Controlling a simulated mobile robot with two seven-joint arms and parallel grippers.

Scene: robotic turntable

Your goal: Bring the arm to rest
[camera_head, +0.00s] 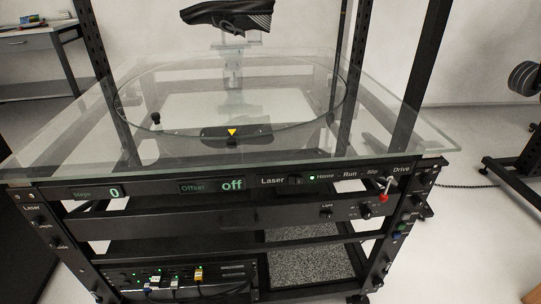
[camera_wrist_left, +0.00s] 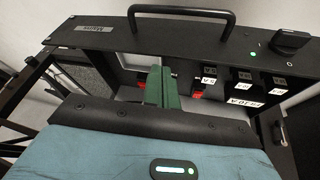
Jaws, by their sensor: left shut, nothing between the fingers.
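My left gripper (camera_wrist_left: 162,75) shows in the left wrist view, with its green fingers together and nothing between them. Behind its fingers is a black panel (camera_wrist_left: 185,38) with a handle on top, a rotary knob and a small green light. The fingers overlap the panel's lower edge in the picture; I cannot tell whether they touch anything. Neither of my grippers nor my arms show in the head view. My right gripper is in neither view.
The head view shows a glass-topped turntable frame (camera_head: 425,140), with a dark shoe (camera_head: 228,15) above it. A control strip (camera_head: 345,175) reads "0" and "off", with a red-tipped lever (camera_head: 384,190). A side table (camera_head: 40,40) stands at left.

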